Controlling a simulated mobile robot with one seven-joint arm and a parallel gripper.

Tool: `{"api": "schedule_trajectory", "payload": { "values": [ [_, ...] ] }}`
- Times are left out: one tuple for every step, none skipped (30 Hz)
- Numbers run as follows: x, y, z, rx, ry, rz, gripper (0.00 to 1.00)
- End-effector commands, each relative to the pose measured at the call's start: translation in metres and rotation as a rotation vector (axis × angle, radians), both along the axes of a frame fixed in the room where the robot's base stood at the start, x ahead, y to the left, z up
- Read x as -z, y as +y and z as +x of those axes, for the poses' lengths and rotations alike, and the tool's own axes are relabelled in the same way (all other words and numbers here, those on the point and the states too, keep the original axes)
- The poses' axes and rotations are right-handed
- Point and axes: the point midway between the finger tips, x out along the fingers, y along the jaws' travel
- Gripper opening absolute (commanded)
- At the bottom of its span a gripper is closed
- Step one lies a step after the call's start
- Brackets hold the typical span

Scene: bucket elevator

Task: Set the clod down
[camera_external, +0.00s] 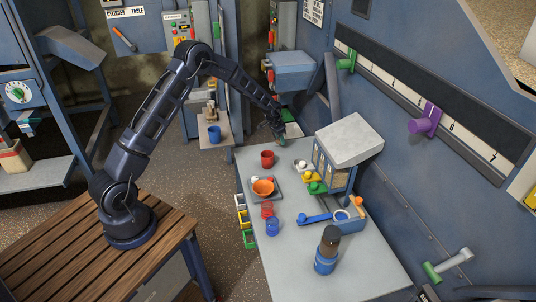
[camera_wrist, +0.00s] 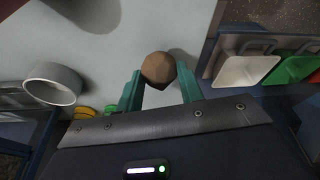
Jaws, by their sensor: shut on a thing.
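The clod (camera_wrist: 158,68) is a brown, faceted lump between the two teal fingers of my gripper (camera_wrist: 160,82) in the wrist view. The fingers are shut on it from both sides. A soft shadow lies beside the clod on the pale grey table top (camera_wrist: 110,30). I cannot tell how wide any gap under the clod is. In the outside view my gripper (camera_external: 281,140) points down at the far end of the grey table (camera_external: 290,270). The clod is too small to make out there.
A red mug (camera_external: 267,159) stands near my gripper. White (camera_wrist: 245,70) and green (camera_wrist: 292,68) bins line the right in the wrist view. A pale round cup (camera_wrist: 53,84) is at left.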

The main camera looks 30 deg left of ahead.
Motion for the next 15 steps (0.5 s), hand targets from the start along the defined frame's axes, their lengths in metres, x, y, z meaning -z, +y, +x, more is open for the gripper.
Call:
{"api": "schedule_trajectory", "payload": {
  "values": [
    [0.006,0.000,0.000,0.000,0.002,0.000,0.03],
    [0.009,0.000,-0.001,0.000,0.002,0.000,0.03],
    [0.015,0.000,-0.001,0.000,0.003,0.001,0.03],
    [0.019,0.000,-0.001,0.000,0.003,0.001,0.03],
    [0.023,0.000,-0.001,0.000,0.003,0.001,0.03],
    [0.029,0.000,-0.001,0.000,0.003,0.001,0.03],
    [0.033,0.000,-0.001,0.000,0.002,0.000,0.03],
    [0.036,0.000,-0.001,0.000,0.002,0.000,0.03],
    [0.038,0.000,0.000,0.000,0.002,0.000,0.03],
    [0.039,0.000,0.000,0.000,0.001,0.001,0.03],
    [0.039,0.000,0.000,0.001,0.001,0.001,0.03],
    [0.039,0.000,0.000,0.000,0.000,0.000,0.03],
    [0.039,0.000,0.000,0.000,0.000,0.000,0.03],
    [0.039,0.000,0.000,0.000,0.001,0.001,0.03],
    [0.039,0.000,0.000,0.000,0.001,0.001,0.03]
  ]
}}
